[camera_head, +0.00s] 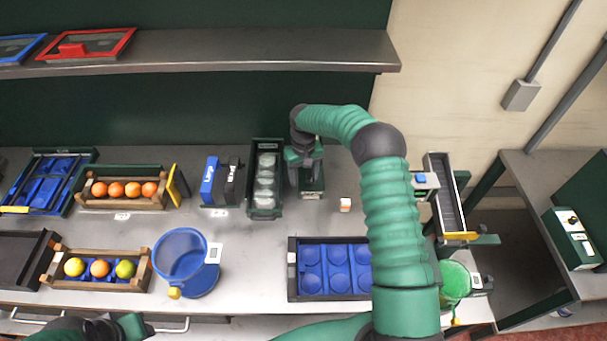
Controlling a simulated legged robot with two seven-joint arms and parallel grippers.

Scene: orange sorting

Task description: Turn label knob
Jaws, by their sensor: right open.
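My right gripper (303,158) reaches to the back of the table, just right of a narrow dark green tray (265,207) of pale round items. It is open and points down over a small dark green device (312,188), whose upper part it hides. I cannot make out a label knob there. A green and white box (573,238) on the far right bench carries a small dark round part that may be a knob. My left gripper (130,326) shows only in part at the bottom left edge, and its fingers are unclear.
A small white and orange block (345,204) lies right of the device. A blue tray (312,268) with round hollows stands in front, partly behind my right arm. A blue tub (187,262) and crates of fruit (125,203) stand left. A metal shelf (200,52) overhangs the back.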

